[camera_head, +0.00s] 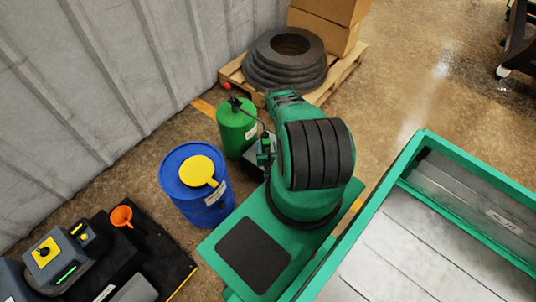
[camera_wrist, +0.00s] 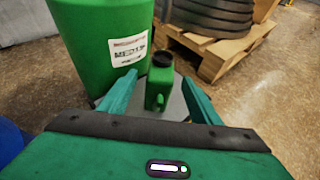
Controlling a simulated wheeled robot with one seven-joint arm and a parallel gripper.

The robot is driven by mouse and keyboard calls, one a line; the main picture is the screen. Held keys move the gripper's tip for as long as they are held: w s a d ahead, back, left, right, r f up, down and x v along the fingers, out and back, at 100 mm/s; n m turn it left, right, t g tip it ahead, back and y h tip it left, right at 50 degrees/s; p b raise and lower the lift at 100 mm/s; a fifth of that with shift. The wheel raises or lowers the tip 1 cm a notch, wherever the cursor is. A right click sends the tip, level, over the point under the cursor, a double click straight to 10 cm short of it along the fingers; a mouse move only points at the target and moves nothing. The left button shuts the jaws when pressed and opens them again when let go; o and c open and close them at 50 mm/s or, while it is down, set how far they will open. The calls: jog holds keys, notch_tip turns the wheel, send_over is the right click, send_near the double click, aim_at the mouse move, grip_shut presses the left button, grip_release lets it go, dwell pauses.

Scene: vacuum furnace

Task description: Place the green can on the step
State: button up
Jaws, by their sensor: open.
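The green can (camera_wrist: 158,88), small with a black round opening on top and a side handle, stands upright in the wrist view. It rests on a flat grey surface (camera_wrist: 178,110), which may be the step. My gripper (camera_wrist: 160,80) is open, with one finger on each side of the can and visible gaps between. In the head view the can is a small green shape (camera_head: 265,147) beside my arm, and a grey edge of its support (camera_head: 252,163) shows. My arm hides most of the gripper and support there.
A large green drum (camera_head: 236,132) with a red-tipped pump stands close behind the can. A blue barrel (camera_head: 180,192) with a yellow lid piece is to the left. A pallet (camera_head: 326,88) holds stacked black rings (camera_head: 286,62). A green-rimmed bin (camera_head: 380,195) is at right.

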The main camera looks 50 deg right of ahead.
jog(key=shift+v, duration=3.85)
jog(key=w+a+r+n+t+y, duration=0.1)
jog(key=w+r+n+y, duration=0.2)
jog(key=w+r+n, duration=0.6)
jog(key=w+a+r+n+t+y, duration=0.1)
jog(key=w+r+n+y, duration=0.15)
jog(key=w+r, duration=0.75)
jog(key=w+a+r+n+g+y, duration=0.1)
jog(key=w+a+r+n+g, duration=0.15)
jog(key=r+n, duration=0.5)
jog(key=w+a+r+n+g+y, duration=0.15)
jog(key=w+r+n, duration=0.25)
jog(key=r, duration=0.6)
jog(key=s+a+r+n+g, duration=0.2)
jog(key=s+r+n, duration=0.3)
jog(key=s+r, duration=0.5)
jog(key=s+a+r+n+g, duration=0.2)
jog(key=s+r+n, duration=0.2)
jog(key=s+r, duration=0.5)
jog(key=s+a+r+n+g, duration=0.2)
jog(key=s+r, duration=0.4)
jog(key=s, duration=0.6)
jog(key=s+a+r+n+g, duration=0.2)
jog(key=s+r, duration=0.4)
jog(key=s, duration=0.7)
jog(key=shift+s+a+n+y, duration=0.4)
jog(key=shift+a+n, duration=0.4)
jog(key=shift+a, duration=0.4)
jog(key=shift+w, duration=0.15)
